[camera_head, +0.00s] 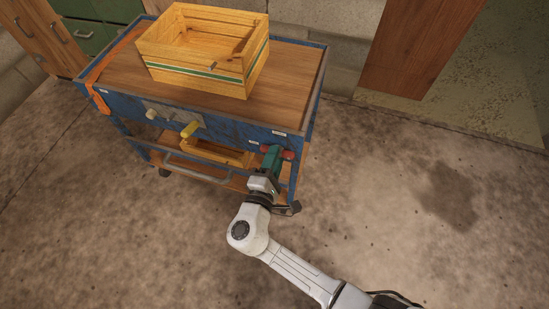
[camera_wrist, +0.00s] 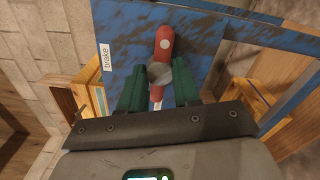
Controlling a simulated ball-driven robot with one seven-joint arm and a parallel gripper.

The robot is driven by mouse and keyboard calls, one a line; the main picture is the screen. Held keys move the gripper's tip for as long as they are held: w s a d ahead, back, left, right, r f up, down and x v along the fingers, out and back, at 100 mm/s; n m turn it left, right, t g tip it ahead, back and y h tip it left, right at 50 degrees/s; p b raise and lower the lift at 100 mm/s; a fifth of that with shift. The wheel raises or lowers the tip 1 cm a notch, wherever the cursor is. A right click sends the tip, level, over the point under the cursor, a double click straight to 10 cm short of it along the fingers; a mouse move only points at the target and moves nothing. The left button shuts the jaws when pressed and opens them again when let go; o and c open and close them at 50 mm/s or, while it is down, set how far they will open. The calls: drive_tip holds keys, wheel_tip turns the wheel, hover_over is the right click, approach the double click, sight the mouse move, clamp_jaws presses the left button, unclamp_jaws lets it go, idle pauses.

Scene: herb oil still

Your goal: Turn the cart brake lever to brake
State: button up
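The cart brake lever (camera_head: 289,155) is red and sits on the blue front panel of the cart, near its right end. In the head view it lies roughly level with its red end to the right. In the wrist view the red lever (camera_wrist: 164,45) points up, with a grey round part between my fingers. A white "brake" label (camera_wrist: 105,57) is left of it there. My gripper (camera_head: 271,157) has green fingers at the lever. In the wrist view the fingers (camera_wrist: 160,82) straddle its near part with little gap; whether they press on it is unclear.
The cart (camera_head: 305,85) has a wooden top with a slatted yellow crate (camera_head: 190,72). A yellow handle (camera_head: 190,129) and pale knobs (camera_head: 152,114) sit left on the front panel. A grey rail (camera_head: 205,177) runs below. The concrete floor to the right is clear.

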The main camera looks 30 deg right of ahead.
drive_tip(key=c, duration=0.5)
drive_tip(key=shift+n, duration=0.4)
drive_tip(key=n+p, duration=0.8)
drive_tip(key=n, duration=0.9)
idle(0.3)
drive_tip(key=o, duration=1.1)
drive_tip(key=shift+c, duration=0.2)
